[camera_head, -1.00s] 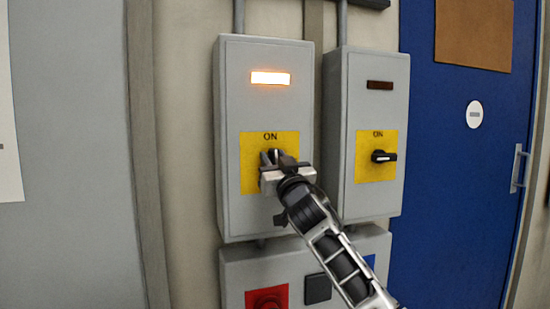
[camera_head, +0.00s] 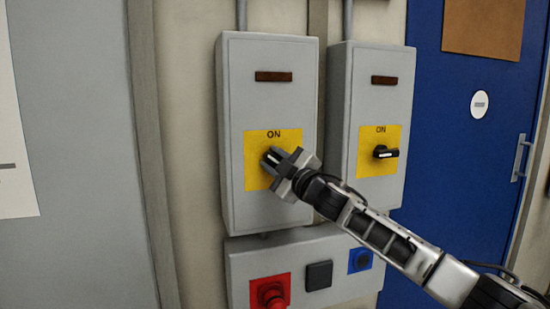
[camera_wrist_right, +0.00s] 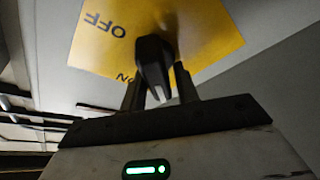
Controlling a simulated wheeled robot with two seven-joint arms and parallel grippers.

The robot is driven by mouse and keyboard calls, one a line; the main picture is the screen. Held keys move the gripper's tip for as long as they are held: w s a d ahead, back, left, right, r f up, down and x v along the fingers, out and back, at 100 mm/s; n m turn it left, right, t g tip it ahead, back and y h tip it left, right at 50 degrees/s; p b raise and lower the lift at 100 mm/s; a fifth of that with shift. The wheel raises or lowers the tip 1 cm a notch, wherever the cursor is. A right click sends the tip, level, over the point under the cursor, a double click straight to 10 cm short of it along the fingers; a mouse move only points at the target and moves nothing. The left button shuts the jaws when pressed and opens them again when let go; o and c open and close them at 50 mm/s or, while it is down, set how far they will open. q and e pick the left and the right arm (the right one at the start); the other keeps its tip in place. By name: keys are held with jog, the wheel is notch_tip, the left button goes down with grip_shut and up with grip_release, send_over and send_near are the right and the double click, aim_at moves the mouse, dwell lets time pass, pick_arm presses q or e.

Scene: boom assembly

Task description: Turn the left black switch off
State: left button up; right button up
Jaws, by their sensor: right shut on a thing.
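The left black switch (camera_wrist_right: 153,62) sits on a yellow plate (camera_head: 255,142) marked ON at its top, on the left grey box (camera_head: 240,205). My right gripper (camera_head: 272,160) is shut on this switch and hides most of it in the head view. In the right wrist view the gripper's fingers (camera_wrist_right: 158,88) stand on both sides of the black handle, and OFF shows on the plate. The lamp (camera_head: 273,76) above the switch is dark. My left gripper is not in view.
A second grey box (camera_head: 382,60) to the right has its own black switch (camera_head: 385,152), handle pointing sideways, and a dark lamp (camera_head: 384,80). Below is a panel with a red knob (camera_head: 270,293), a black square (camera_head: 319,275) and a blue button (camera_head: 360,259). A blue door (camera_head: 440,200) stands right.

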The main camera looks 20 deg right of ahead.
jog(key=n+g, duration=0.1)
jog(key=n, duration=0.1)
jog(key=n+g, duration=0.1)
jog(key=n, duration=0.1)
jog(key=shift+d+f+n, duration=0.2)
jog(key=shift+n, duration=0.2)
jog(key=shift+w+f+n+g, duration=0.15)
jog(key=shift+n+g, duration=0.35)
jog(key=shift+n, duration=0.8)
jog(key=o, duration=0.7)
jog(key=shift+o, duration=0.2)
jog(key=shift+a, duration=0.1)
jog(key=v, duration=1.6)
